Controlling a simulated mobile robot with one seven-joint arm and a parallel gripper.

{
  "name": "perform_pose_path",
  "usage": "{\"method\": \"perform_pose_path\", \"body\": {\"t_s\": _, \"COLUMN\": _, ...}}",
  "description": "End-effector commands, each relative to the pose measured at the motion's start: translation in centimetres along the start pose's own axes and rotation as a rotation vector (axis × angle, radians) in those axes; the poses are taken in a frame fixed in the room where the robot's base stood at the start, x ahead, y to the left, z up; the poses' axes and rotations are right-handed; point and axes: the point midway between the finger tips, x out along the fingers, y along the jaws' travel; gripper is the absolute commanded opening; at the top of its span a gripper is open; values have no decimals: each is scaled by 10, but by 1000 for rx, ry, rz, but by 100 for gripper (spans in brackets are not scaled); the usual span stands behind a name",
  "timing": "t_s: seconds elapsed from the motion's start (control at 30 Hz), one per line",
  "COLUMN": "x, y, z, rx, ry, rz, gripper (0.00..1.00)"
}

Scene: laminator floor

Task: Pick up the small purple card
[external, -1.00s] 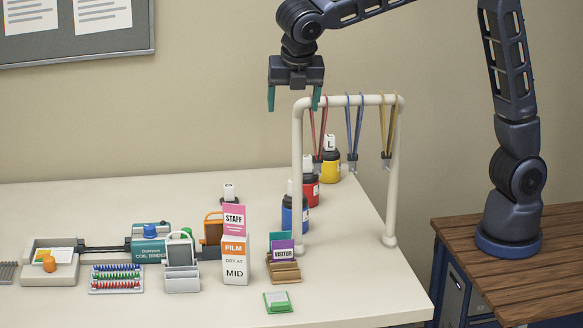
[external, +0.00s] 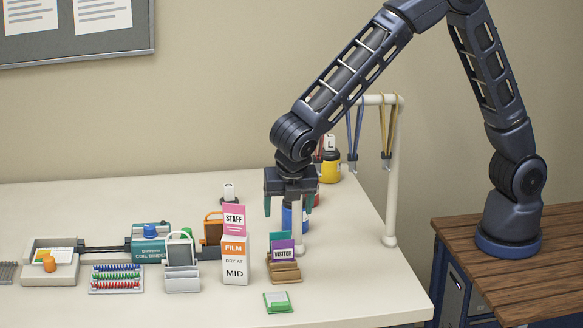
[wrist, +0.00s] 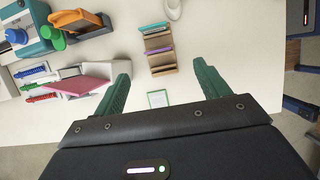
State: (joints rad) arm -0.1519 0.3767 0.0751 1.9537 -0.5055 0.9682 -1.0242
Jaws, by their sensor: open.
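The small purple card (external: 283,250), with a white VISITOR label, stands in a wooden stepped holder (external: 285,272) near the table's front right. A teal card (external: 277,237) stands behind it in the same holder. In the wrist view the purple card (wrist: 158,50) shows as a thin edge between the slats, with the teal card (wrist: 155,27) apart from it. My gripper (external: 287,207) is open and empty, pointing down above and slightly behind the holder. In the wrist view the holder (wrist: 163,69) lies between and beyond my fingers (wrist: 162,75).
Left of the holder stands an orange and white FILM box (external: 235,265) with a pink STAFF card (external: 233,220). A green-edged card (external: 278,302) lies in front. Table at the front right is clear.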

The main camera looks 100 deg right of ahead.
Motion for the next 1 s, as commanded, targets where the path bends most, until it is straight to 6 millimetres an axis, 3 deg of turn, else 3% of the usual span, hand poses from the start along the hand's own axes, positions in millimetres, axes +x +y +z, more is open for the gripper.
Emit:
{"method": "perform_pose_path", "body": {"t_s": 0.1, "x": 23, "y": 0, "z": -10, "rx": -1, "ry": 0, "rz": -2, "gripper": 75}}
{"method": "perform_pose_path", "body": {"t_s": 0.37, "x": 44, "y": 0, "z": -13, "rx": -1, "ry": 0, "rz": -1, "gripper": 75}}
{"method": "perform_pose_path", "body": {"t_s": 0.6, "x": 78, "y": 0, "z": -12, "rx": 0, "ry": 0, "rz": -2, "gripper": 75}}
{"method": "perform_pose_path", "body": {"t_s": 0.87, "x": 93, "y": 2, "z": -10, "rx": 0, "ry": 0, "rz": 0, "gripper": 75}}
{"method": "perform_pose_path", "body": {"t_s": 1.0, "x": 110, "y": 5, "z": -6, "rx": 1, "ry": 0, "rz": -2, "gripper": 75}}
